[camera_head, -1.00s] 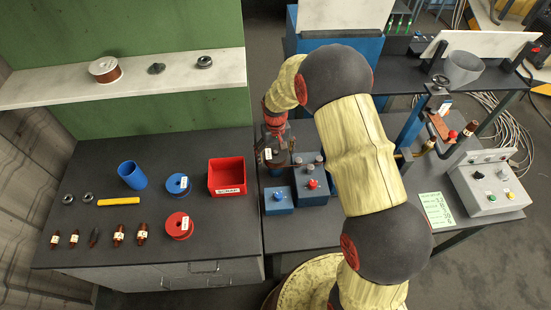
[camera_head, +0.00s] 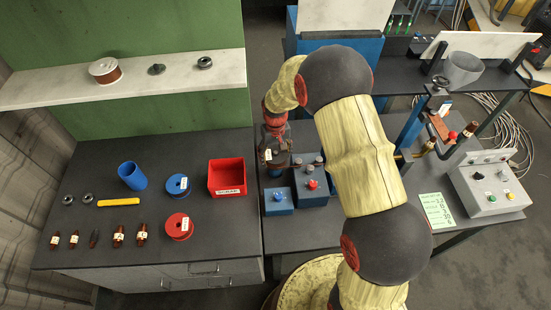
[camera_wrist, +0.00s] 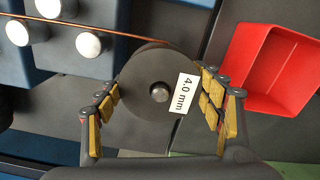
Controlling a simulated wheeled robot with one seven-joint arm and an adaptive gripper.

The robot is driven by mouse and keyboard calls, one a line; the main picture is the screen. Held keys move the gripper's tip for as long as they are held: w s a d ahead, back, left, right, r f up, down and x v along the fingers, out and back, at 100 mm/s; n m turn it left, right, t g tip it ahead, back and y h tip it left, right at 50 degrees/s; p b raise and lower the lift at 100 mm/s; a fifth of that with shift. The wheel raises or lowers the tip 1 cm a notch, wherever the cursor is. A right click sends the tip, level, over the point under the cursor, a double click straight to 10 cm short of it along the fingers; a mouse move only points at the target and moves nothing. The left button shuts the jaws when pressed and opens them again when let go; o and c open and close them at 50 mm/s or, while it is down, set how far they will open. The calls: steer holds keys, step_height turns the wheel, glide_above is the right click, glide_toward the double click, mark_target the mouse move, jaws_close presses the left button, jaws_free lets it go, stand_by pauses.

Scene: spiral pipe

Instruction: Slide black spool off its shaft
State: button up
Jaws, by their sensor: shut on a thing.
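The black spool (camera_wrist: 140,112) is a round dark disc with a white "4.0 mm" label, seen large in the wrist view. The shaft (camera_wrist: 159,92) shows as a small grey stub at the spool's centre. My gripper (camera_wrist: 162,98) has its yellow-padded fingers on both sides of the spool, shut on it. In the head view my gripper (camera_head: 272,152) is small, at the left of the right-hand bench, partly hidden by its own wrist. The spool's underside and how far it sits along the shaft are hidden.
A red bin (camera_head: 226,177) stands just left of the gripper. Blue boxes with knobs (camera_head: 312,185) are close on the right. A copper-coloured wire (camera_wrist: 110,36) crosses near the spool. Blue and red spools (camera_head: 178,186) lie on the left bench.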

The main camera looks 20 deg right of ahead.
steer(key=shift+w+r, duration=0.1)
steer(key=shift+r, duration=0.15)
steer(key=shift+r+p, duration=2.6)
steer(key=shift+r, duration=1.65)
steer(key=shift+f, duration=0.1)
